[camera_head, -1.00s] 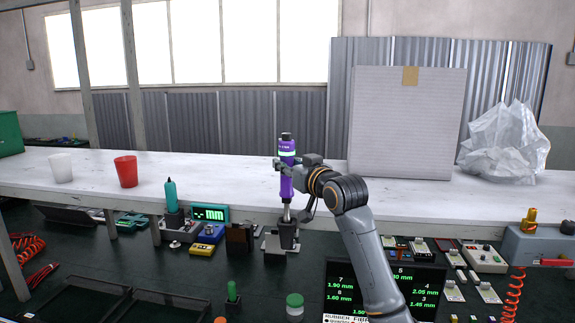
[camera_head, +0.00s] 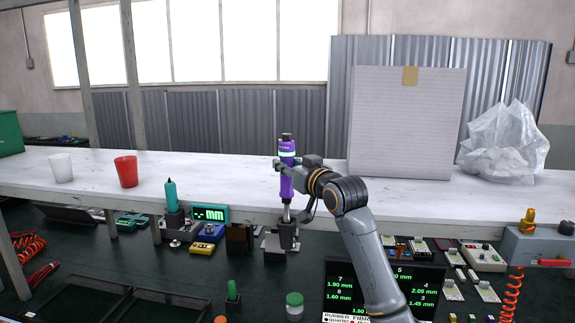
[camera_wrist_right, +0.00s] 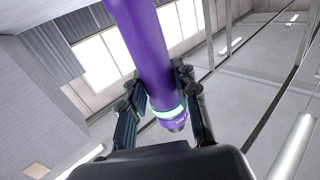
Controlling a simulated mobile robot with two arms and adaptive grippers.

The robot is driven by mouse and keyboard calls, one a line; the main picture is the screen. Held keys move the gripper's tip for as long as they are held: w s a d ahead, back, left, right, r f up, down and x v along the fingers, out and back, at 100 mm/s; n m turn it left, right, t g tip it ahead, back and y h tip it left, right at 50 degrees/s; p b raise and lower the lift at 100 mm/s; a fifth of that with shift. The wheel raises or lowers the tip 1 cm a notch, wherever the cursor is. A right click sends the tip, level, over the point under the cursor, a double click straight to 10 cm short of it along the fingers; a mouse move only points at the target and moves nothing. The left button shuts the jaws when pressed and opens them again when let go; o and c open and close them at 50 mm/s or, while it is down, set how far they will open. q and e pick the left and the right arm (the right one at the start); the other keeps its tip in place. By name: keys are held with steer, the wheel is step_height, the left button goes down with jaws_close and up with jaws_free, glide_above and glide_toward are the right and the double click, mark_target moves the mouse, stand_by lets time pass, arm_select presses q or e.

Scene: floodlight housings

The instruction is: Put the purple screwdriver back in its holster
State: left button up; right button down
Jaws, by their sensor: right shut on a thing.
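The purple screwdriver (camera_head: 286,184) is upright in the middle of the head view, with a pale band near its dark top. My right gripper (camera_head: 286,165) is shut on its purple body, and the wrist view shows the screwdriver (camera_wrist_right: 146,55) between both fingers (camera_wrist_right: 160,103). Its metal shaft points down at a dark holster (camera_head: 286,234) on a grey metal stand. The lower end of the shaft meets the holster's top in the picture; I cannot tell how deep it sits. My left gripper is not in view.
A teal tool (camera_head: 171,196) stands in a similar holder to the left. A red cup (camera_head: 126,171), a white cup (camera_head: 61,168), a large box (camera_head: 405,125) and a clear plastic bag (camera_head: 503,145) are on the white shelf (camera_head: 220,180) behind. A green-capped jar (camera_head: 295,306) stands in front.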

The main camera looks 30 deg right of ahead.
mark_target(291, 195)
steer(key=shift+f+b, duration=1.95)
steer(key=shift+f, duration=1.65)
steer(key=c, duration=0.9)
jaws_free()
steer(key=shift+c, duration=0.2)
steer(key=shift+f, duration=0.15)
steer(key=shift+s, duration=0.1)
steer(key=s, duration=1.2)
steer(key=shift+d, duration=0.1)
